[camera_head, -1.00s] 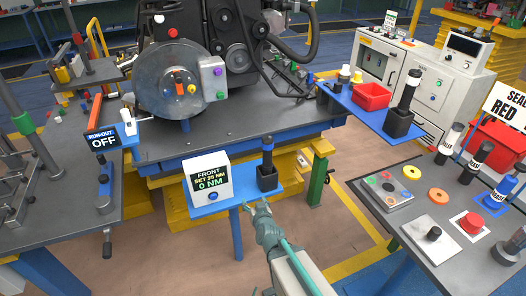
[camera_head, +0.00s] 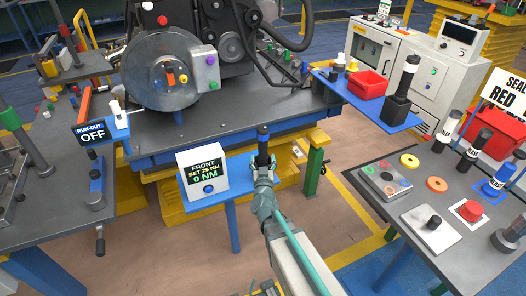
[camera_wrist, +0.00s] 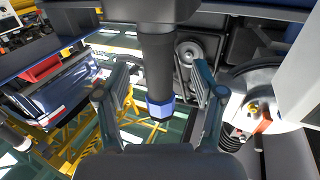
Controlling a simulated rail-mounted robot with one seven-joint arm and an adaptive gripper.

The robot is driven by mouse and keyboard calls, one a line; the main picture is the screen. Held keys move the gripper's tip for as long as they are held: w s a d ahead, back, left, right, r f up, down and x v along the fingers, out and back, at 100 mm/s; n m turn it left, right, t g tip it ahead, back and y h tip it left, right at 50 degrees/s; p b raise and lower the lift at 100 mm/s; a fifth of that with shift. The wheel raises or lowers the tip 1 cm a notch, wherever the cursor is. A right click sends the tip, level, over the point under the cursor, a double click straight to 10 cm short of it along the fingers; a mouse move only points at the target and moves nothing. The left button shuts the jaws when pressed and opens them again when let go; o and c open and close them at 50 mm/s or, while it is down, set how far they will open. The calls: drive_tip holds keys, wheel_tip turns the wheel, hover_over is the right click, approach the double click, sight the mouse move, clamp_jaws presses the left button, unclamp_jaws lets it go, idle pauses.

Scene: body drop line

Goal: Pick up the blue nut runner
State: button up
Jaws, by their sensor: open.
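The blue nut runner (camera_head: 263,143) stands upright on the small blue shelf (camera_head: 237,170), beside the FRONT display box. In the wrist view the nut runner (camera_wrist: 156,65) is a dark cylinder with a blue band. It lies between the two spread fingers of my gripper (camera_wrist: 158,90), with a gap on both sides. I cannot see either finger touching it.
The white display box (camera_head: 203,174) reading 0 NM stands close left on the same shelf. A second dark tool (camera_head: 403,85) stands in a black holder on a blue shelf at the right. The grey table (camera_head: 395,185) at the right holds several parts. Open floor lies between.

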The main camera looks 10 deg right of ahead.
sight(263, 155)
drive_tip(key=shift+w+d+f+p, duration=0.1)
drive_tip(key=shift+w+d+p, duration=0.1)
drive_tip(key=shift+w, duration=0.65)
drive_tip(key=shift+w+d+p, duration=0.15)
drive_tip(key=shift+w+p, duration=0.05)
drive_tip(key=shift+w, duration=0.65)
drive_tip(key=shift+w+d+f+p, duration=0.1)
drive_tip(key=shift+w+d+p, duration=0.1)
drive_tip(key=shift+w, duration=0.65)
drive_tip(key=shift+r, duration=0.1)
clamp_jaws()
